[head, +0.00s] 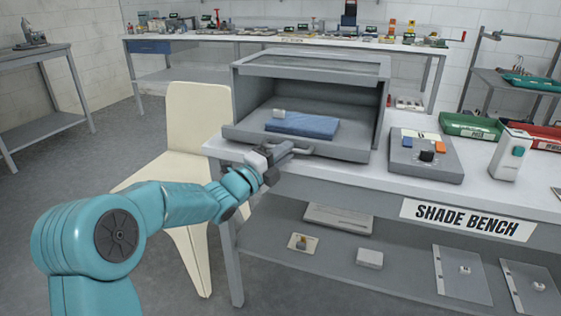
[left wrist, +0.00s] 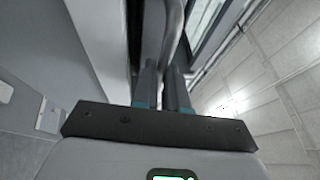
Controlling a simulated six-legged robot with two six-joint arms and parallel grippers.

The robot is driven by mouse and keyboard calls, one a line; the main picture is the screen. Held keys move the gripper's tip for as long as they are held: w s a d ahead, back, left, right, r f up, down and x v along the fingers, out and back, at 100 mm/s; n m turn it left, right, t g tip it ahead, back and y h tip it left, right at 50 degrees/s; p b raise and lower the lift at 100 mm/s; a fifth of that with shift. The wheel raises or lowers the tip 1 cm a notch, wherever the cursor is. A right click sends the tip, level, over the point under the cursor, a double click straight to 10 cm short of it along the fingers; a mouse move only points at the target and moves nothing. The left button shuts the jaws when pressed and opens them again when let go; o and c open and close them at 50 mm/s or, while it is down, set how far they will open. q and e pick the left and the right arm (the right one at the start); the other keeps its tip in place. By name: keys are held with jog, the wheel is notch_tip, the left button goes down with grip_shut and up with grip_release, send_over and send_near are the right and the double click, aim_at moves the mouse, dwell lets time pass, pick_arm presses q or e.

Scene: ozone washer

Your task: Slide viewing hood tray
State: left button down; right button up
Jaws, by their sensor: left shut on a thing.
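The grey viewing hood (head: 310,92) stands on the left part of the bench, with its front open. Its tray (head: 350,150) sits at the bottom of the hood and extends out at the front. A folded blue cloth (head: 302,124) and a small pale block (head: 279,113) lie on the tray. A grey bar handle (head: 300,150) is at the tray's front edge. My left gripper (head: 270,157) is at the left part of this handle, shut on it. In the left wrist view the fingers (left wrist: 163,92) close around the handle bar (left wrist: 172,40). My right gripper is not in view.
Right of the hood on the bench (head: 385,183) are a grey control box (head: 426,155), a white bottle-like device (head: 511,154), and a green bin (head: 470,126). A cream chair (head: 198,115) stands close to the left, behind my arm. The lower shelf (head: 400,255) holds flat plates.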

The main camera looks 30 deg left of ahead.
pick_arm(q)
jog(key=shift+w+a+f, duration=0.1)
jog(key=shift+w+a, duration=0.05)
jog(key=shift+w, duration=0.5)
jog(key=shift+s, duration=0.15)
jog(key=c, duration=1.2)
grip_release()
jog(key=shift+o, duration=0.2)
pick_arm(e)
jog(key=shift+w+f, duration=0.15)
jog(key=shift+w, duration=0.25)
pick_arm(q)
jog(key=shift+s, duration=0.1)
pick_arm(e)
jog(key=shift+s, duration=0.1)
